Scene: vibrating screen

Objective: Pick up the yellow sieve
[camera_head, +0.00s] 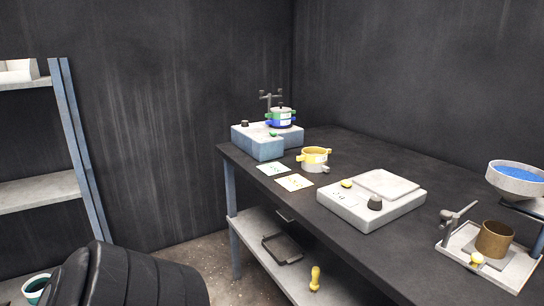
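The yellow sieve (314,160) stands upright on the dark table (400,155), near its far left part. It is a short round pot with a yellow rim, yellow side handles and a pale label on its front. It stands apart from the vibrating screen machine (258,147), to its right and nearer to me. A green and blue sieve stack (280,119) sits on that machine under a clamp. Neither of my grippers shows in the head view, and nothing is holding the yellow sieve.
Two paper cards (294,183) lie just in front of the sieve. A white scale (372,203) stands to its right. A brown cup (494,240) and a blue-filled bowl (516,178) are at far right.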

